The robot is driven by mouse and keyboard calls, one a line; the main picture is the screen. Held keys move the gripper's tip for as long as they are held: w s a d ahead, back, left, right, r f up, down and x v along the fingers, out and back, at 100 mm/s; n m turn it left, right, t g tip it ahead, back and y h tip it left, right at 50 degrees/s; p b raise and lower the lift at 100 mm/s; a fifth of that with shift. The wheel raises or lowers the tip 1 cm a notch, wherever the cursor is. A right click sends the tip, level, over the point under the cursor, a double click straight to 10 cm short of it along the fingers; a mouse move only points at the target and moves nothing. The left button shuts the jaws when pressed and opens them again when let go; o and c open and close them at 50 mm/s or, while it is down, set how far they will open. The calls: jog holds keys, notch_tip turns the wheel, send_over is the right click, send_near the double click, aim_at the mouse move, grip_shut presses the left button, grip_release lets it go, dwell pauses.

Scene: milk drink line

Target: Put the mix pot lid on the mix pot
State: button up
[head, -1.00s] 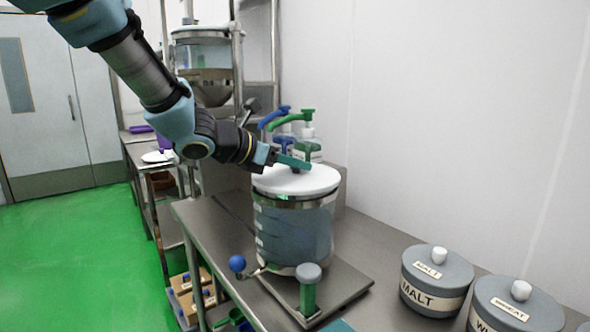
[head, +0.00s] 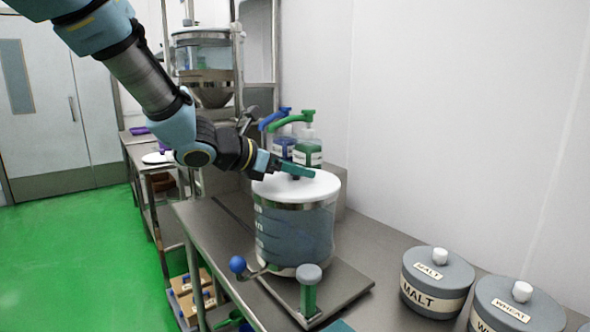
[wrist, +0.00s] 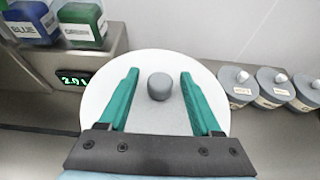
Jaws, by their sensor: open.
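The mix pot (head: 294,234) is a clear vessel with a steel band, standing on a metal plate on the bench. The white mix pot lid (head: 318,184) lies flat on top of the pot. In the wrist view the lid (wrist: 160,68) is a white disc with a grey knob (wrist: 159,87) at its middle. My gripper (head: 297,168) is just above the lid. In the wrist view its teal fingers (wrist: 160,78) are spread on either side of the knob, with a gap on both sides. The lid hides most of the pot's rim.
Blue and green pump bottles (head: 308,150) stand close behind the pot. A lever with a blue ball (head: 237,264) and a green post with a grey cap (head: 309,290) are in front. Grey malt (head: 434,285) and wheat (head: 513,310) canisters stand at right.

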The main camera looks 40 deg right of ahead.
jog(key=s+b+v, duration=0.1)
jog(key=v, duration=1.1)
jog(key=w+a+f+m+y, duration=0.1)
jog(key=a+f+m+y, duration=0.3)
jog(key=a, duration=0.8)
jog(key=w+a+f+m+t+y, duration=0.1)
jog(key=a+f+m+y, duration=0.3)
jog(key=a+f+m, duration=0.4)
jog(key=w+a+f+m+t+y, duration=0.1)
jog(key=a+f+m+y, duration=0.4)
jog(key=a, duration=1.3)
notch_tip(320, 180, down, 4)
jog(key=shift+w+r+m, duration=0.15)
jog(key=shift+w+m, duration=0.5)
jog(key=shift+m, duration=0.15)
